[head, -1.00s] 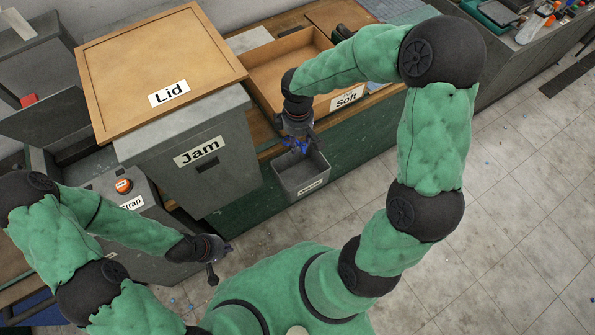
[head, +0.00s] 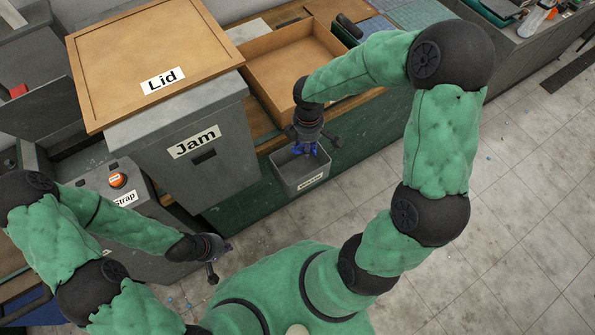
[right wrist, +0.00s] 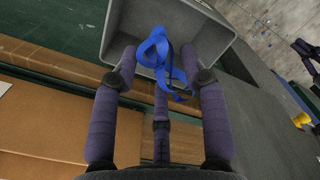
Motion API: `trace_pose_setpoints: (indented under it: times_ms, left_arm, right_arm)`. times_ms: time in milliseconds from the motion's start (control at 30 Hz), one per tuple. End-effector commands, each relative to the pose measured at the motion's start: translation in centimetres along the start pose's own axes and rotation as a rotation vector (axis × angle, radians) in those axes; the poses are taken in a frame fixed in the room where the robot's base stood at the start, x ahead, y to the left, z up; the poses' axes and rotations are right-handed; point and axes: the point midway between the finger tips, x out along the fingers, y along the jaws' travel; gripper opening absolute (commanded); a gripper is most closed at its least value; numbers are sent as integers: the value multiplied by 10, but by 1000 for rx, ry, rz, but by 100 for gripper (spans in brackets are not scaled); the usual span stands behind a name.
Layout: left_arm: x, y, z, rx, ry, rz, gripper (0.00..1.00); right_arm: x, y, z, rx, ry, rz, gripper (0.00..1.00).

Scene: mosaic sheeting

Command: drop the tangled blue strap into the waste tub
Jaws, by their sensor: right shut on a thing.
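The tangled blue strap (head: 299,149) hangs at my right gripper (head: 313,143), over the mouth of the waste tub. In the right wrist view the strap (right wrist: 157,48) is a loose bundle between the fingertips of my right gripper (right wrist: 160,72), which is shut on it. The waste tub (head: 287,184) is a small open grey bin with a white label, standing against the green bench front. Its grey wall (right wrist: 120,22) also shows behind the strap in the right wrist view. My left gripper (head: 221,262) is open and empty, low and left of the tub.
A grey box labelled Jam (head: 215,178) stands left of the tub, with a wooden panel labelled Lid (head: 190,40) on top. An open wooden tray (head: 290,62) sits on the bench behind the tub. A grey unit with an orange button (head: 117,180) is at left.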

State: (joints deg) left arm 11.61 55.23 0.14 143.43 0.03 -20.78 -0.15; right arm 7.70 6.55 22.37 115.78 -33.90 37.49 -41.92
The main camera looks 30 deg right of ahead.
Motion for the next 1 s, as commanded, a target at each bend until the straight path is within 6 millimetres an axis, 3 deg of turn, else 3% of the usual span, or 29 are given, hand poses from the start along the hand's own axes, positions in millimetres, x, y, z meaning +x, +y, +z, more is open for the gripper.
trace_pose_setpoints:
  times_ms: [100,433,467,500,533,567,1000]
  left_arm:
    - [11,-4,0,0,0,0,0]
    - [11,-4,0,0,0,0,0]
    - [11,-4,0,0,0,0,0]
    - [11,-4,0,0,0,0,0]
    - [11,-4,0,0,0,0,0]
    - [11,-4,0,0,0,0,0]
    - [12,-4,-1,0,0,0,0]
  right_arm:
    - [12,0,0,0,0,0,27]
    - [14,0,0,1,0,0,27]
    - [13,0,0,1,0,0,50]
    - [13,0,0,1,0,0,61]
    - [13,0,0,1,0,0,70]
    - [14,0,0,1,0,0,72]
    - [6,1,0,2,0,2,72]
